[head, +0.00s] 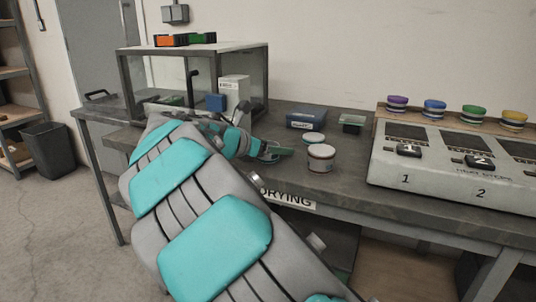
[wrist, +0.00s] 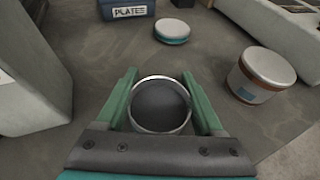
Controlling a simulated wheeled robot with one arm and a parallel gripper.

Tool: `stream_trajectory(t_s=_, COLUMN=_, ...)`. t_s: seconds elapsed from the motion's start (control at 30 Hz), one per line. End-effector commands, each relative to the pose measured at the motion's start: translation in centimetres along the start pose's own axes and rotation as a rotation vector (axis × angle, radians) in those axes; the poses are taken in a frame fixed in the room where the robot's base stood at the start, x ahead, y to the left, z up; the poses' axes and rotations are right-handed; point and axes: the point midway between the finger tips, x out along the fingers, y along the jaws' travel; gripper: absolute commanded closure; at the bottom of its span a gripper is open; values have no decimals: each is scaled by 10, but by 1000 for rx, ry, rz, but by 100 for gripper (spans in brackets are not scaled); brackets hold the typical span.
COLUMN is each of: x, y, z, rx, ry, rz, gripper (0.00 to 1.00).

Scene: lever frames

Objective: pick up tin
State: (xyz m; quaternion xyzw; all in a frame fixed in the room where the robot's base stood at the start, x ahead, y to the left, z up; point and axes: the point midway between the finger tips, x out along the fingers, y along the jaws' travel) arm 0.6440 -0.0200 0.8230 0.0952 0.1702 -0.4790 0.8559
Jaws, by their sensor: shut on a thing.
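In the wrist view my gripper (wrist: 160,100) has its two green fingers on either side of a round tin (wrist: 160,106) with a silver rim and a dark inside or top. The fingers are shut on it. In the head view my gripper (head: 278,152) is low over the bench; the held tin cannot be made out there. A larger white-topped tin (head: 320,158) with an orange-brown band stands to its right, apart from the fingers; it also shows in the wrist view (wrist: 262,76).
A flat teal-and-white round piece (wrist: 172,31) lies beyond the held tin. A blue PLATES box (head: 305,118) is behind. A numbered lever panel (head: 450,172) stands at right, a glass-sided cabinet (head: 256,77) at left. Bare bench (wrist: 105,60) shows beyond my fingers.

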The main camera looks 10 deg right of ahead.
Motion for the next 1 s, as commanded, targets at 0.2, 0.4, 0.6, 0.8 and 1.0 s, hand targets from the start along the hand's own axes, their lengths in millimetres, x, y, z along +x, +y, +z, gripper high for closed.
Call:
stream_trajectory(t_s=0.2, x=0, y=0, z=0, rx=0, ry=0, rz=0, gripper=64)
stream_trajectory(t_s=0.4, x=0, y=0, z=0, rx=0, ry=0, rz=0, gripper=87)
stream_trajectory(t_s=0.6, x=0, y=0, z=0, rx=0, ry=0, rz=0, gripper=91)
stream_trajectory(t_s=0.8, x=-2, y=0, z=2, rx=0, ry=0, rz=0, gripper=91)
stream_trajectory(t_s=1.0, x=-7, y=-2, z=11, rx=0, ry=0, rz=-1, gripper=91)
